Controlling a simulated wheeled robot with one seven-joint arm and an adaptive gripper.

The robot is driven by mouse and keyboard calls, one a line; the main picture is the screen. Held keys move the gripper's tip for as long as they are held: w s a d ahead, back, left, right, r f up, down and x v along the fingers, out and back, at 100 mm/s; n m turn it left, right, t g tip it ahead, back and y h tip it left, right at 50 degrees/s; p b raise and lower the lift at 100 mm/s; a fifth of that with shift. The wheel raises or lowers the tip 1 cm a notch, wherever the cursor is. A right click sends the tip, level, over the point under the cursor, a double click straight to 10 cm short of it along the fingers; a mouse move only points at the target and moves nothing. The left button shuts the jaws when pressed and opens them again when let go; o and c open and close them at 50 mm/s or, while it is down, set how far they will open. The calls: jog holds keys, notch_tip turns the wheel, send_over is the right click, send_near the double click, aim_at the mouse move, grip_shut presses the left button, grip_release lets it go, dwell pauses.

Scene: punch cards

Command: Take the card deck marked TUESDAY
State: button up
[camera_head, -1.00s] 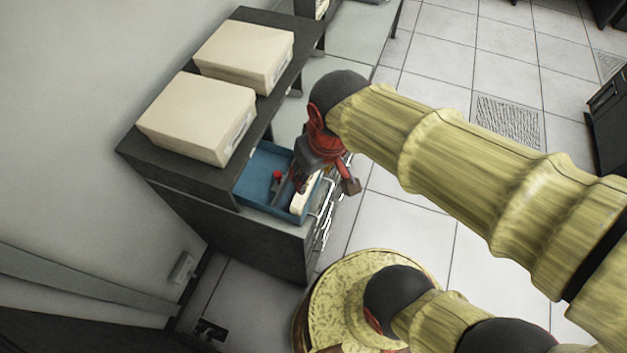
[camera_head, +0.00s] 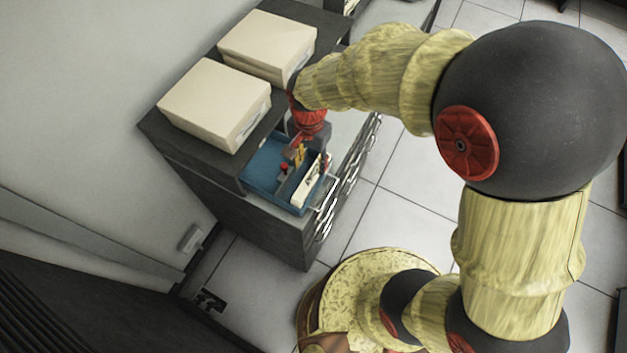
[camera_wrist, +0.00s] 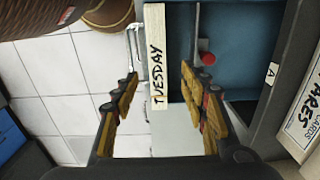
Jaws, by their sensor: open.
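The card deck (camera_wrist: 157,50) marked TUESDAY is a narrow cream block standing in a blue open drawer (camera_wrist: 240,45). In the head view the deck (camera_head: 305,188) lies along the drawer's right side, beside a divider. My gripper (camera_wrist: 160,74) is open and empty, with one yellow-padded finger on each side of the deck's lower end in the wrist view. In the head view my gripper (camera_head: 309,157) is over the far end of the drawer. I cannot tell how far the fingers are above the deck or whether they touch it.
A red knob-like thing (camera_head: 284,168) is in the drawer, left of the deck. Two beige boxes (camera_head: 215,103) (camera_head: 267,47) sit on the dark cabinet top (camera_head: 165,133) beside the drawer. Metal handles (camera_head: 327,210) line the cabinet front. Tiled floor (camera_head: 400,215) lies to the right.

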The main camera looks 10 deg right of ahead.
aim_at(312, 175)
notch_tip(312, 175, down, 7)
jog(key=shift+s+d+r+b, duration=0.1)
jog(key=shift+d+r+b, duration=0.1)
jog(key=shift+b, duration=0.15)
jog(key=shift+c, duration=0.8)
grip_shut()
dwell(0.4)
